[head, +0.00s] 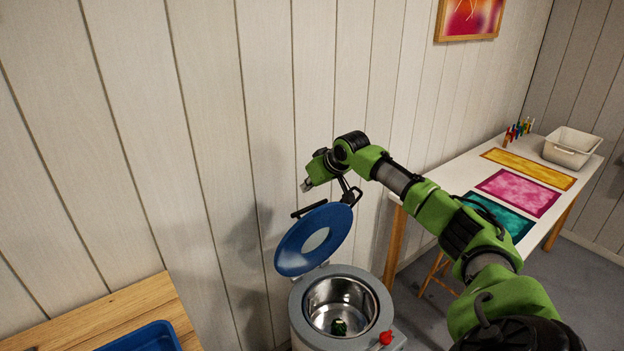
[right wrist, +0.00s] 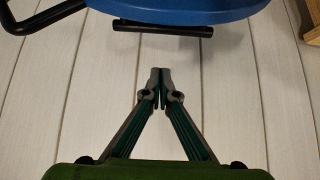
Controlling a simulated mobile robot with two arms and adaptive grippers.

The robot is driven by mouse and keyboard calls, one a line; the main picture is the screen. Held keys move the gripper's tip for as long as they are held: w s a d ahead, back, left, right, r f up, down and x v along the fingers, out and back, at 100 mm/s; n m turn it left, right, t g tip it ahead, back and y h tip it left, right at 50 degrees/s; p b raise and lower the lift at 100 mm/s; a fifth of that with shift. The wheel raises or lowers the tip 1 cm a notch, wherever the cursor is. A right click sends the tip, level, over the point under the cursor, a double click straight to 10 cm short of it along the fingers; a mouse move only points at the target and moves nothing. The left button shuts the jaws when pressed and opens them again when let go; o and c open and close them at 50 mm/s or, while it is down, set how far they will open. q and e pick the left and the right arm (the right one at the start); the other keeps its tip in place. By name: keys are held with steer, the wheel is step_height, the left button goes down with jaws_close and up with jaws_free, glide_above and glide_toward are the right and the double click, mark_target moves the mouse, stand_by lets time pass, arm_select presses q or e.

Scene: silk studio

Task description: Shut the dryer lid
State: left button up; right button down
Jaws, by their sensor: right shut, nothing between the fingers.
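The dryer (head: 378,292) is a grey round machine with a bare metal drum and a small dark green item at the bottom. Its blue ring-shaped lid (head: 290,254) stands raised and tilted above the back of the drum. Black bars project from the lid's upper side, one a short black bar (head: 309,210). My right gripper (head: 306,186) is shut and empty, just above and behind that bar. In the right wrist view, my right gripper (right wrist: 161,76) points toward the lid's edge (right wrist: 180,10) and black bar (right wrist: 163,29), with a visible gap between. My left gripper is out of view.
A red knob (head: 385,338) sits at the dryer's front right. A wooden table (head: 90,322) with a blue tray (head: 150,338) is at lower left. A white table (head: 420,194) with dyed cloths and a pale bin (head: 570,150) is right. The plank wall (head: 230,120) is close behind the lid.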

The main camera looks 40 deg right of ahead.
steer(key=f, duration=0.1)
steer(key=f+p, duration=0.1)
steer(key=f, duration=0.1)
steer(key=f+p, duration=0.1)
steer(key=shift+s+f, duration=0.3)
steer(key=shift+f, duration=0.05)
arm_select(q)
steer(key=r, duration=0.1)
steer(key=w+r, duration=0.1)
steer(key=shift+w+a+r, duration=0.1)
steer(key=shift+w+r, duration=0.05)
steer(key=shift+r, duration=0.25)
arm_select(e)
steer(key=shift+a, duration=0.1)
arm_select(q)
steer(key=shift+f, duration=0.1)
arm_select(e)
steer(key=shift+s+f, duration=0.1)
